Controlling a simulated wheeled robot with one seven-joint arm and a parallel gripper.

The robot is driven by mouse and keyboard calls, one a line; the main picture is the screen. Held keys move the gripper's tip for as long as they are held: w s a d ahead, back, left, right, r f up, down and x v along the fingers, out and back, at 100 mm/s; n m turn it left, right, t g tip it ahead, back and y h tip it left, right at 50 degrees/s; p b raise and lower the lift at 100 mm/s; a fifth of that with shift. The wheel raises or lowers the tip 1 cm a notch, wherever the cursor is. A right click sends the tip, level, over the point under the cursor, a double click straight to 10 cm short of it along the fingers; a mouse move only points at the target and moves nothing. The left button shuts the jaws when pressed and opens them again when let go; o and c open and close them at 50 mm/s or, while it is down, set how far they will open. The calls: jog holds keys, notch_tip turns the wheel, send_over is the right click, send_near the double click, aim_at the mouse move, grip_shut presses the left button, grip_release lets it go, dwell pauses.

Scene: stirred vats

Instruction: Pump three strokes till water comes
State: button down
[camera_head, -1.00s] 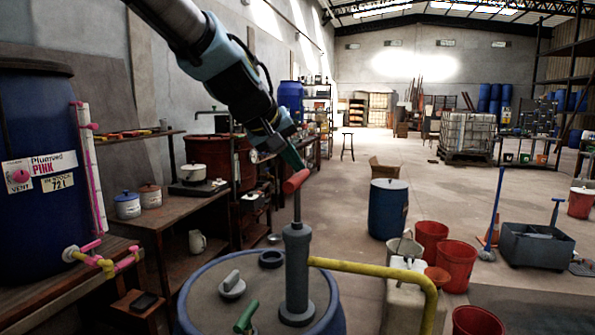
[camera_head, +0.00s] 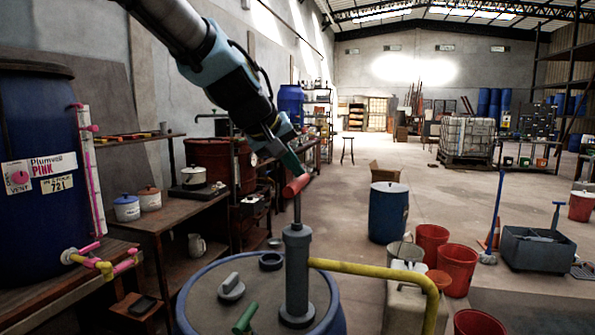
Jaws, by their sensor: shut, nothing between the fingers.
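The hand pump (camera_head: 297,265) stands upright on the lid of a blue drum (camera_head: 205,300) in the foreground. Its red T-handle (camera_head: 296,186) tops a thin rod that stands well up out of the grey pump body. A yellow spout pipe (camera_head: 365,269) runs right from the pump and bends down past the lower picture edge. Its mouth is out of sight and no water shows. My gripper (camera_head: 295,169) comes down from the upper left, its teal fingers shut and empty, close above the red handle. I cannot tell whether they touch it.
A grey stopper (camera_head: 230,287) and a green handle (camera_head: 246,317) are on the drum lid. A large blue vat (camera_head: 40,215) with pink pipes stands at left beside a wooden bench. Red buckets (camera_head: 457,268) and a blue barrel (camera_head: 388,212) stand on the floor at right.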

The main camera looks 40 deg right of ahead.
aim_at(295, 193)
jog(key=shift+f+b, duration=2.7)
jog(key=shift+f, duration=0.3)
dwell(2.0)
jog(key=shift+r+p, duration=2.9)
jog(key=shift+r, duration=0.75)
notch_tip(295, 193, up, 6)
jog(key=p, duration=0.4)
jog(key=shift+p, duration=0.35)
